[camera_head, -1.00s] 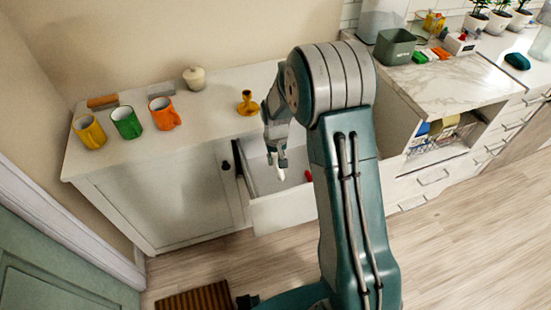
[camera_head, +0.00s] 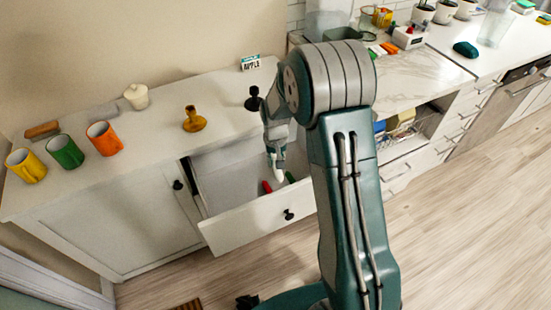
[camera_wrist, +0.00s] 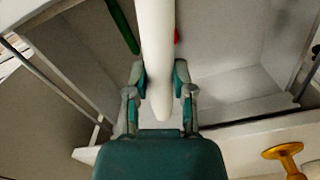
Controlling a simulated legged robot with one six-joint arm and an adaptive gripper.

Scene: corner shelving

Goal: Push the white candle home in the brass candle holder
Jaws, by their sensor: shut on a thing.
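My gripper (camera_head: 276,158) is shut on the white candle (camera_wrist: 155,50). In the wrist view the candle passes between the two fingers (camera_wrist: 160,92), its rounded end towards my palm and its other end out of frame. In the head view the candle hangs below my fingers, over the open drawer (camera_head: 262,219). The brass candle holder (camera_head: 194,123) stands upright on the white countertop, left of my gripper and apart from it. Its top looks empty. It also shows at the lower right of the wrist view (camera_wrist: 285,154).
A red candle (camera_head: 267,187) and a green one (camera_head: 290,177) lie in the drawer. A black holder (camera_head: 253,100) stands near my arm. Yellow (camera_head: 26,166), green (camera_head: 65,152) and orange (camera_head: 104,139) mugs and a lidded pot (camera_head: 136,96) stand left. Countertop around the brass holder is clear.

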